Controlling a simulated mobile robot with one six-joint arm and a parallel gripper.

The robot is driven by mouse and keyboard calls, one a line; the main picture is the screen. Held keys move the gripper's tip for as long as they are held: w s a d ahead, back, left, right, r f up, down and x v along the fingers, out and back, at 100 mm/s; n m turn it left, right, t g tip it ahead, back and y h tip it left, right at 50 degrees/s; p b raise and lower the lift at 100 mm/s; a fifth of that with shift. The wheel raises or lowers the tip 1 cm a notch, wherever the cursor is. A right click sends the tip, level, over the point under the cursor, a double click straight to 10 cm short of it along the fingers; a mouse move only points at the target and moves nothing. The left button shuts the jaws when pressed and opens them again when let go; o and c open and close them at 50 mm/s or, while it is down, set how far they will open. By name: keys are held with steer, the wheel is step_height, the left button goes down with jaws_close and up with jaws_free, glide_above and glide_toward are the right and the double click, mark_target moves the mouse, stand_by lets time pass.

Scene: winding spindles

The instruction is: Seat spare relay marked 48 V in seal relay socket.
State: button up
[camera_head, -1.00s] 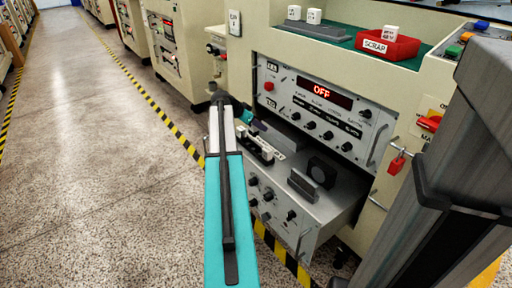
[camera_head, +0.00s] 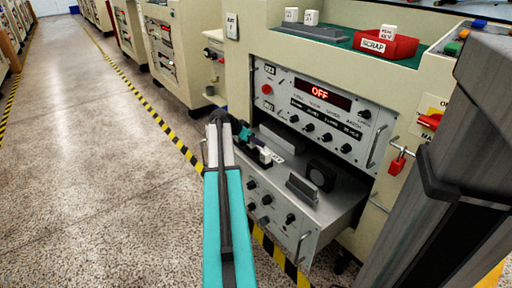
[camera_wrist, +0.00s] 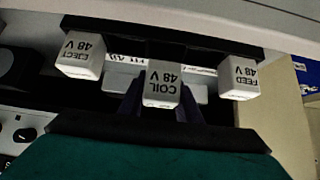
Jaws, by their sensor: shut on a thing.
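My gripper (camera_head: 244,134) reaches down over the pulled-out drawer (camera_head: 325,200). In the wrist view my gripper (camera_wrist: 162,98) is shut, with dark fingers on both sides of a white relay marked COIL 48 V (camera_wrist: 162,82). This relay lies between the white EJECT 48 V relay (camera_wrist: 82,52) and the white FEED 48 V relay (camera_wrist: 240,78), a little nearer my gripper than their line. The seal socket is hidden, and I cannot tell whether the held relay touches it. In the head view the relay row (camera_head: 265,156) is partly hidden by my gripper.
Two white relays (camera_head: 311,17) stand in a grey rack (camera_head: 310,33) on the green-topped cabinet. A red SCRAP bin (camera_head: 405,48) holds a white relay (camera_head: 388,31). The panel display (camera_head: 320,92) reads OFF. A red padlock (camera_head: 397,163) hangs at the right. The drawer's right part holds dark blocks.

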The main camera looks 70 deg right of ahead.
steer(key=shift+f, duration=1.05)
steer(key=shift+f+b, duration=0.15)
steer(key=shift+b, duration=0.15)
steer(key=o, duration=1.1)
steer(key=shift+w+a+r+p, duration=0.25)
steer(key=shift+r+p, duration=0.05)
steer(key=shift+r, duration=0.25)
steer(key=p+v, duration=0.3)
steer(key=v, duration=0.8)
steer(key=shift+s, duration=0.1)
steer(key=shift+r+p, duration=0.1)
steer(key=shift+p, duration=0.2)
